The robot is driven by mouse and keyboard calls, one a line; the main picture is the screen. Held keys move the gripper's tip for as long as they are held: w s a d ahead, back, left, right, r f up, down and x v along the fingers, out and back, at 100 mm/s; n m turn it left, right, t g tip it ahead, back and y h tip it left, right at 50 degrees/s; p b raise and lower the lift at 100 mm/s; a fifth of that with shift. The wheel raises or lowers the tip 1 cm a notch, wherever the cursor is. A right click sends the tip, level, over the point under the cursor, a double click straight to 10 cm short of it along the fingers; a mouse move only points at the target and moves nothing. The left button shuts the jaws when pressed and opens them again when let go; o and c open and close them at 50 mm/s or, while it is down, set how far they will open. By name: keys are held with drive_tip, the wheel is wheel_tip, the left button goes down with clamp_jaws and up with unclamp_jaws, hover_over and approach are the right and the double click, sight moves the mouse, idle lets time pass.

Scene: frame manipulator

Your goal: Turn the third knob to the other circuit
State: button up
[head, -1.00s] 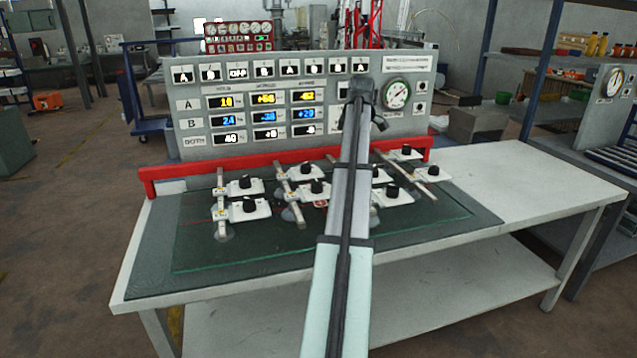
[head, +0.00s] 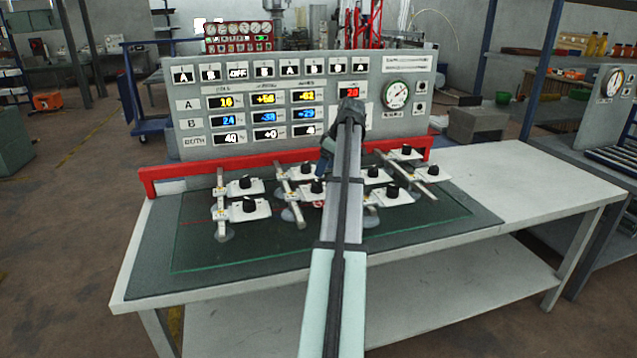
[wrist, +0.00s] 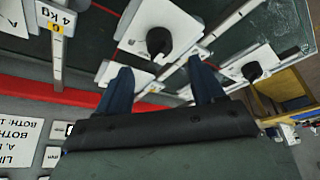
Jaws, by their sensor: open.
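Several black knobs on white plates sit in pairs on the glass-topped bench; one is the front left knob (head: 249,204). I cannot tell which is the third. My gripper (head: 321,172) points down near the knob (head: 317,187) of the second pair from the left. In the wrist view, my gripper's two blue fingers (wrist: 163,70) are apart and empty. A knob (wrist: 158,42) lies just beyond the gap between them, and another knob (wrist: 250,70) is to the right. The upright panel (head: 190,150) has a top row of windows; the third window (head: 238,73) appears to read OFF.
A red rail (head: 160,175) runs along the panel's foot, behind the knobs. A round gauge (head: 396,95) is on the panel's right. My arm hides part of the panel and bench middle. The bench's white right end (head: 530,180) is clear.

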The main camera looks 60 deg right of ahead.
sight(317, 182)
drive_tip(key=x, duration=0.7)
drive_tip(key=shift+w+f, duration=0.1)
drive_tip(key=shift+f, duration=0.1)
drive_tip(key=c, duration=1.1)
drive_tip(key=shift+o, duration=0.2)
drive_tip(key=shift+m, duration=0.3)
drive_tip(key=m, duration=0.2)
drive_tip(key=m+h, duration=0.1)
drive_tip(key=shift+a+m+g+h, duration=0.2)
drive_tip(key=shift+m+g+h, duration=0.1)
drive_tip(key=shift+m, duration=0.1)
drive_tip(key=shift+m+g+h, duration=0.4)
drive_tip(key=shift+m+h, duration=0.3)
drive_tip(key=shift+m, duration=1.5)
